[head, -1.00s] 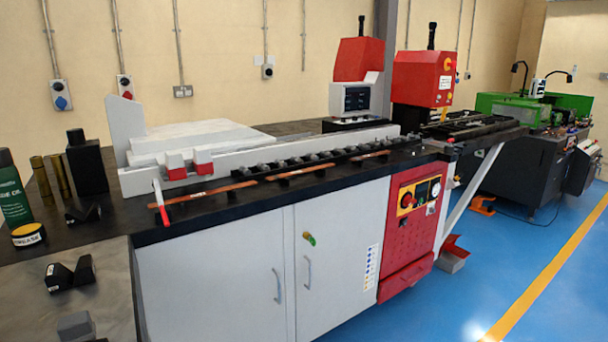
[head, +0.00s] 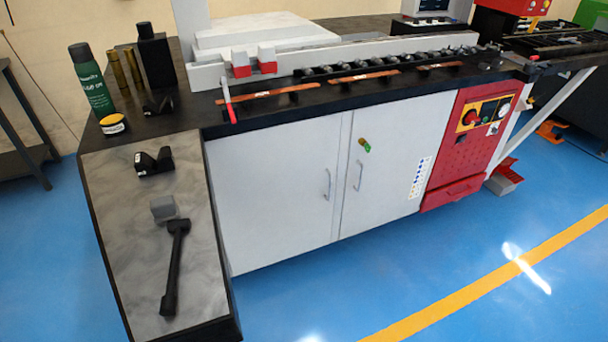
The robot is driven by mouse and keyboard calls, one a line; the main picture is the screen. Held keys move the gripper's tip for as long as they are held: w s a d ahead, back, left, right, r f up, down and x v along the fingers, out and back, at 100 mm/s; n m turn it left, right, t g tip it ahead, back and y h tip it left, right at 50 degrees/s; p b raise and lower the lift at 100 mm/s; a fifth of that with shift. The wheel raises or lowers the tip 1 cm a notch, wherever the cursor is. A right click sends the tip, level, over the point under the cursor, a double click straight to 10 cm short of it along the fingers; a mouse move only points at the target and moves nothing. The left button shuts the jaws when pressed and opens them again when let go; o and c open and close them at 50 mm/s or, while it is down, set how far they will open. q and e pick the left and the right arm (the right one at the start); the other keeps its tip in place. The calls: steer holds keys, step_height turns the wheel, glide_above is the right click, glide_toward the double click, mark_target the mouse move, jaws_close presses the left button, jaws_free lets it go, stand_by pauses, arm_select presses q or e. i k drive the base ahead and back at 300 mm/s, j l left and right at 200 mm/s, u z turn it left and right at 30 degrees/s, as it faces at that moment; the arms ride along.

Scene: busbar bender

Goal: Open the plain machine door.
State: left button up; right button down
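The machine's white cabinet has two doors side by side, both shut. The left door (head: 265,190) is plain, with only a grey upright bar handle (head: 327,184) near its right edge. The right door (head: 398,140) carries a handle (head: 359,175) near its left edge, a brass and green lock piece (head: 364,145) above it and a label strip (head: 419,177). Neither of my grippers is in view.
A red panel (head: 470,140) is right of the doors. The blue floor (head: 330,285) in front is clear.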

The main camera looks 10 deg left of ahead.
mark_target(275, 187)
steer(key=i+l+u, duration=0.1)
steer(key=u, duration=0.35)
steer(key=i+l+u, duration=0.25)
steer(key=u, duration=0.25)
steer(key=i+l+u, duration=0.15)
steer(key=u, duration=0.3)
steer(key=i+l, duration=0.15)
steer(key=l, duration=0.3)
